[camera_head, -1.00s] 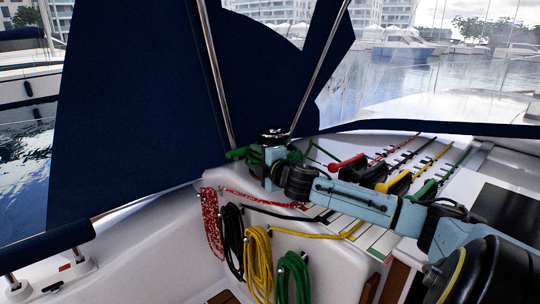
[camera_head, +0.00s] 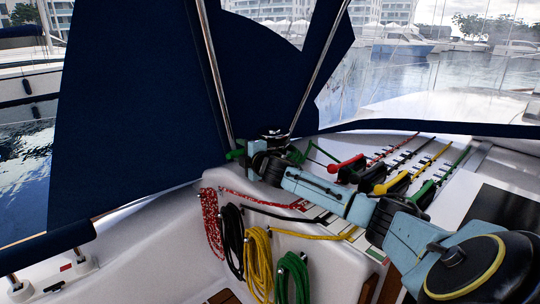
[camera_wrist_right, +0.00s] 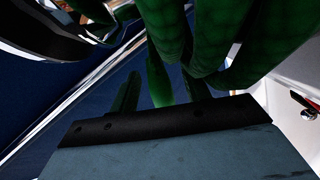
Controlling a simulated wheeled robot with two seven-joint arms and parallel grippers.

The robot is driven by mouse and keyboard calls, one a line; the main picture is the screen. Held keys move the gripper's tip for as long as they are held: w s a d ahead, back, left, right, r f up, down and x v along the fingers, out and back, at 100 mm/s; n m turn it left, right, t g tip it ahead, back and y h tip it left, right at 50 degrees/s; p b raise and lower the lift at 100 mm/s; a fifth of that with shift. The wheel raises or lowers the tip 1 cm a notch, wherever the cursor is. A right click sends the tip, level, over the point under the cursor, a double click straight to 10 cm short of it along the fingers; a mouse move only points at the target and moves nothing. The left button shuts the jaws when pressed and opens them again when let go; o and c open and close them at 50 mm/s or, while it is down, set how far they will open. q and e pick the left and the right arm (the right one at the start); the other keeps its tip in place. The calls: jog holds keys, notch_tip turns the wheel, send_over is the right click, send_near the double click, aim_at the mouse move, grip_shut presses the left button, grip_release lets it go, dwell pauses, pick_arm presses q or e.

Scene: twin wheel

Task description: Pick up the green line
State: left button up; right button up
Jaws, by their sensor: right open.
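The green line shows as a hanging coil (camera_head: 293,278) at the right end of a row of coils. More green line (camera_head: 318,150) shows around the winch top, behind my right wrist. My right gripper (camera_head: 252,150) is at the winch, partly hidden by its own wrist. It is open. In the right wrist view, thick green loops (camera_wrist_right: 205,40) fill the top, close in front of the gripper. I cannot tell whether the fingers touch them. My left gripper is not in view.
Red (camera_head: 211,222), black (camera_head: 232,238) and yellow (camera_head: 257,262) coils hang left of the green one. Clutch levers with red (camera_head: 345,163), yellow (camera_head: 393,183) and green (camera_head: 424,192) handles stand right of the arm. A blue canvas (camera_head: 140,110) and metal poles rise behind the winch.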

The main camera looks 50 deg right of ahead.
jog(key=shift+w, duration=0.25)
grip_shut()
jog(key=shift+d, duration=0.1)
